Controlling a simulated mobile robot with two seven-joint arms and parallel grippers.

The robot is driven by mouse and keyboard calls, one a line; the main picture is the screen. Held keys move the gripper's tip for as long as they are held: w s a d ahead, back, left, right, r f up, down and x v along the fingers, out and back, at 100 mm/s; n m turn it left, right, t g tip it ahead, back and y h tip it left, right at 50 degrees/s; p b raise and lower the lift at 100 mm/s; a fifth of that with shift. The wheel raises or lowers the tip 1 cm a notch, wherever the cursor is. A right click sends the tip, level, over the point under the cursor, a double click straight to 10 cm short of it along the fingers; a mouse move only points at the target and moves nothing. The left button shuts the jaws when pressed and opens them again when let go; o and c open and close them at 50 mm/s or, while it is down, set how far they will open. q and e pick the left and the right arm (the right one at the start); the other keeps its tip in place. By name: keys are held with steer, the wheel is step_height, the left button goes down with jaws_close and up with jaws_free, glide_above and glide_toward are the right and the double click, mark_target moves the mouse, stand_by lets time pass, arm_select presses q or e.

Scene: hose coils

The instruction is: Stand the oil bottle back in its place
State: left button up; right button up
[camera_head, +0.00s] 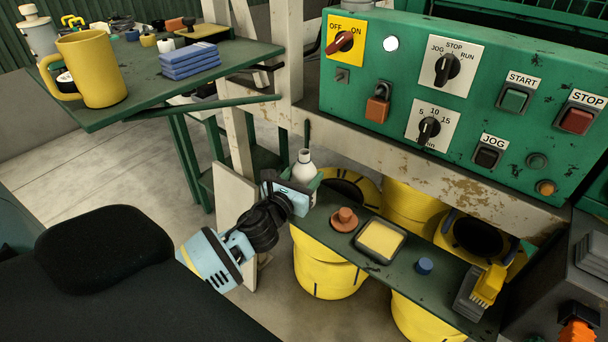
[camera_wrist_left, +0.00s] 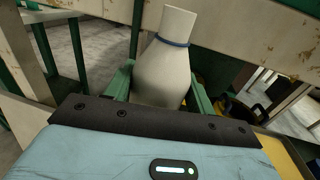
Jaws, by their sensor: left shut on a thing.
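The oil bottle (camera_head: 304,168) is pale with a rounded shoulder and a narrow neck, and a dark thin spout or rod shows above it in the head view. In the left wrist view the bottle (camera_wrist_left: 162,72) is upright to slightly tilted, with a blue ring around its neck. My left gripper (camera_head: 302,186) is shut on the bottle's body, with a green finger on each side of it. The bottle is at the left end of the narrow green shelf (camera_head: 398,259). Its base is hidden by the gripper, so I cannot tell whether it touches the shelf. My right gripper is not in view.
The shelf holds an orange-brown knobbed piece (camera_head: 344,219), a yellow-filled tray (camera_head: 380,240), a blue cap (camera_head: 424,265) and a yellow brush (camera_head: 488,286). A crowded table (camera_head: 240,62) stands left.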

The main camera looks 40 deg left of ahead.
mark_target(298, 182)
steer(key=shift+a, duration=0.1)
arm_select(q)
steer(key=o, duration=1.3)
steer(key=shift+c, duration=0.2)
steer(key=shift+s, duration=0.1)
steer(key=shift+s+d+p, duration=0.15)
steer(key=shift+s+p, duration=0.15)
steer(key=shift+s, duration=1.25)
steer(key=shift+s+d, duration=0.2)
steer(key=shift+s, duration=1.2)
steer(key=shift+s+p, duration=0.35)
steer(key=shift+s, duration=0.5)
steer(key=shift+d, duration=0.1)
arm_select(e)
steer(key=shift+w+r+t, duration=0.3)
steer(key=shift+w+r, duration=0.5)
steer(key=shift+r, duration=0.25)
